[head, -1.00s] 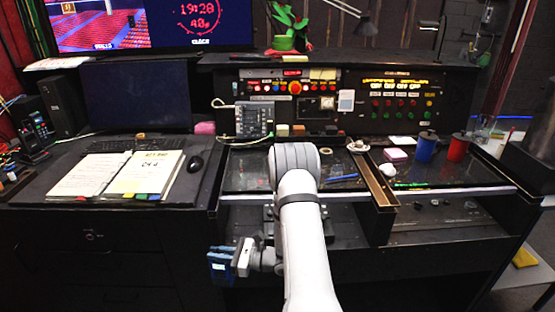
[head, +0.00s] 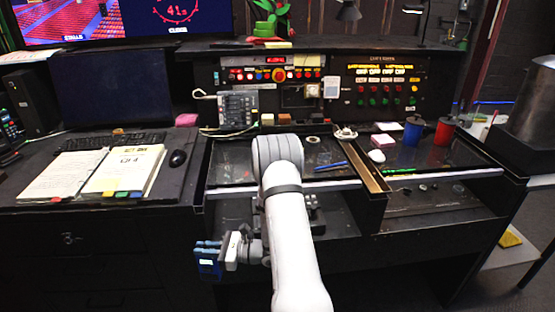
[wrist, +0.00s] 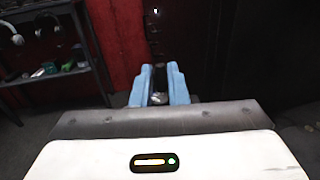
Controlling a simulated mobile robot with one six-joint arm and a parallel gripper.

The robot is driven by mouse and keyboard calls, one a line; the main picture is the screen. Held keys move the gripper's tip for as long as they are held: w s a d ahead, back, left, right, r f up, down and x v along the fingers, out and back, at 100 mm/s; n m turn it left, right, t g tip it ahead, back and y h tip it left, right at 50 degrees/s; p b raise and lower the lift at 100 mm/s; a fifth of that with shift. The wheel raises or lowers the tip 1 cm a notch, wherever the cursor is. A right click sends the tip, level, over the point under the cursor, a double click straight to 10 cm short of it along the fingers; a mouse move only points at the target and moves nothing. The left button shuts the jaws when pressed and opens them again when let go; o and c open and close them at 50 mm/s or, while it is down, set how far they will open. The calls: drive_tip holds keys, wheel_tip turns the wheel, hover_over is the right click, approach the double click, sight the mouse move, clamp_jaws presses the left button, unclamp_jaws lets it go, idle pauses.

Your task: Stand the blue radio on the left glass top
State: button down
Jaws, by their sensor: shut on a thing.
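The blue radio (head: 209,262) is a small blue box with a pale label, low in front of the desk in the head view. My gripper (head: 222,252) is shut on it and holds it out to the left of my arm, below the desk top. In the wrist view, two light blue upright shapes stand at my gripper (wrist: 159,88), with a small grey thing between them; I cannot tell which part is radio. The left glass top (head: 232,174) is the dark glossy panel behind my arm, above and right of the radio. My arm hides part of it.
A blue pen (head: 330,166) lies on the left glass top, with a small ring (head: 313,139) near its back. A brown divider (head: 368,172) separates it from the right glass top (head: 460,165), which has blue and red spools. An open book (head: 125,168) and mouse (head: 178,158) are left.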

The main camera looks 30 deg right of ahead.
drive_tip(key=s+d+r+m+t+h, duration=0.2)
drive_tip(key=d+r+h, duration=0.1)
drive_tip(key=d+r, duration=0.5)
drive_tip(key=s+d+r+m+t+h, duration=0.1)
drive_tip(key=d+r+m+t+h, duration=0.1)
drive_tip(key=d+r, duration=0.6)
drive_tip(key=s+d+r+m+t+h, duration=0.2)
drive_tip(key=d+r, duration=0.6)
drive_tip(key=r, duration=1)
drive_tip(key=shift+s+r+m+h, duration=0.2)
drive_tip(key=shift+s+m+h, duration=0.15)
drive_tip(key=shift+h, duration=0.55)
